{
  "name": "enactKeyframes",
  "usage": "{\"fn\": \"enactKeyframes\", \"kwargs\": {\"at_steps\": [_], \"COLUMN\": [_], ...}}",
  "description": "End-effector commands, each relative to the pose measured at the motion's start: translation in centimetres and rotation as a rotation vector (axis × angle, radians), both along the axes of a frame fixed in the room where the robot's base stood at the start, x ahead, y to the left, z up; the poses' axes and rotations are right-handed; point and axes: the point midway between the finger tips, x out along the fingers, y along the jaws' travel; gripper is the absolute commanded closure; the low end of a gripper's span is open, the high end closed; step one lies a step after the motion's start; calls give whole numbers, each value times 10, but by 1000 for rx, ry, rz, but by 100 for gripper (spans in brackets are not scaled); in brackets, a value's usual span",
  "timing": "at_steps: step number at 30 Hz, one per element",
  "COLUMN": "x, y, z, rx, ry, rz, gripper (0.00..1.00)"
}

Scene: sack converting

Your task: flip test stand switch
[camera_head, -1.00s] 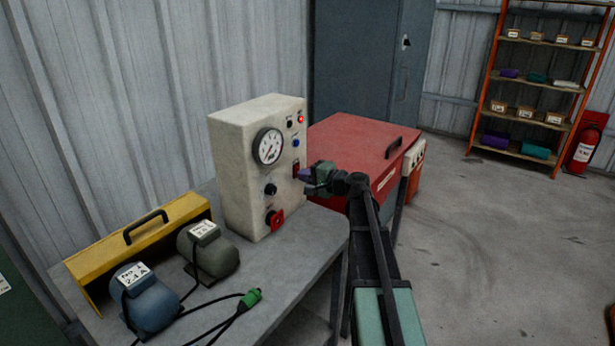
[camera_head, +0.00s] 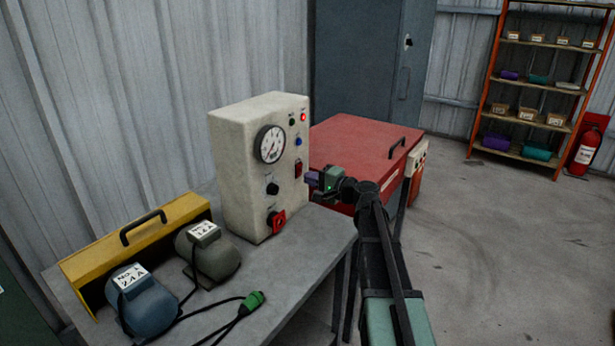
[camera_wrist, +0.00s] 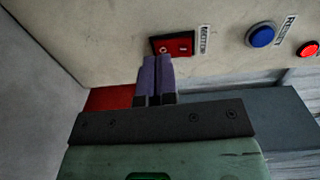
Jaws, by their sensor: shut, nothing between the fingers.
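The test stand (camera_head: 240,175) is a cream box with a gauge, knobs and lamps, standing on a grey bench. Its red rocker switch (camera_head: 298,169) is on the front panel near the right edge. In the wrist view the switch (camera_wrist: 184,44) has a black frame, marks on its face and a label beside it. My gripper (camera_head: 312,178) is just right of the panel, level with the switch. In the wrist view its purple fingers (camera_wrist: 156,62) are together and empty, their tips overlapping the switch's lower edge. I cannot tell whether they touch it.
A blue button (camera_wrist: 261,36) and a red lamp (camera_wrist: 307,49) sit right of the switch in the wrist view. A red-lidded box (camera_head: 365,145) stands behind my gripper. Two motors (camera_head: 145,305) (camera_head: 212,255), a yellow cover (camera_head: 120,245) and a green plug (camera_head: 253,300) lie on the bench (camera_head: 300,255).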

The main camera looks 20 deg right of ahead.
Motion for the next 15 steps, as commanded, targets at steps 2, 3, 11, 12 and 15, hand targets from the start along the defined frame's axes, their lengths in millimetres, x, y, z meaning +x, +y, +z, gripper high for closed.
{"fn": "enactKeyframes", "kwargs": {"at_steps": [2,3,11,12,15], "x": [-20,-28,-80,-85,-95], "y": [-8,-14,-48,-52,-59], "z": [2,0,-3,-3,-3], "rx": [2,2,2,2,1], "ry": [-3,-3,-3,-3,-3], "rz": [-1,-2,-2,-1,-1], "gripper": [100,100,100,100,100]}}
